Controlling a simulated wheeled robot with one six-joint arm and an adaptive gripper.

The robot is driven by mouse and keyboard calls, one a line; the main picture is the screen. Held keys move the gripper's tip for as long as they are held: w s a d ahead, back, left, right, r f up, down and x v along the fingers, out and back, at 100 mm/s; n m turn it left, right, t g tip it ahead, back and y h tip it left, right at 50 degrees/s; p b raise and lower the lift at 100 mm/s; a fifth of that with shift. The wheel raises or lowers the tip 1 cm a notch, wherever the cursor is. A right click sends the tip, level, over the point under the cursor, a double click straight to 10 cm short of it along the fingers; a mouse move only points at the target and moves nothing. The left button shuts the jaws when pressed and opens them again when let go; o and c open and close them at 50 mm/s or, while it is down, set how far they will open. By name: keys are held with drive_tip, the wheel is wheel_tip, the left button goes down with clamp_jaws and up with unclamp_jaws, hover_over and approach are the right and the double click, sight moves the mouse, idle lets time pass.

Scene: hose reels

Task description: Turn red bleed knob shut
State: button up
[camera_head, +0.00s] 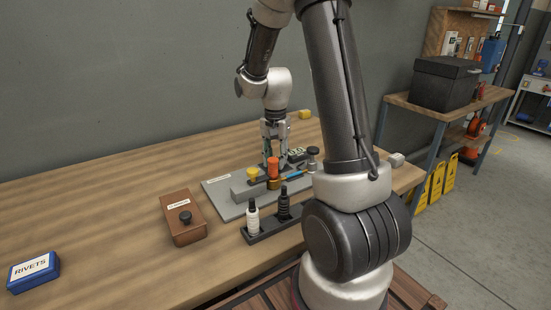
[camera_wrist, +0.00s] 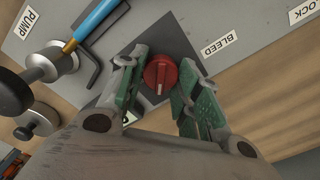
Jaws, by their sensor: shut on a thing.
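The red bleed knob (camera_wrist: 159,76) is a round cap with a raised grip bar and a pale pointer mark. It sits on a dark square of the grey panel (camera_wrist: 235,45), beside the "BLEED" label (camera_wrist: 221,43). My gripper (camera_wrist: 162,66) is shut on the knob, with a green-padded finger on each side of it in the wrist view. In the head view my gripper (camera_head: 272,154) points down over the panel (camera_head: 222,188) on the bench.
A blue-handled lever (camera_wrist: 96,19) lies near the "PUMP" label (camera_wrist: 26,22). A black rack (camera_head: 262,231) holds bottles. A brown box (camera_head: 183,222) stands left; the left bench is mostly clear.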

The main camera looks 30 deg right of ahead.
drive_tip(key=n, duration=0.4)
drive_tip(key=shift+n, duration=2.2)
drive_tip(key=o, duration=1)
drive_tip(key=shift+o, duration=0.2)
drive_tip(key=shift+a, duration=0.1)
wheel_tip(320, 180, up, 12)
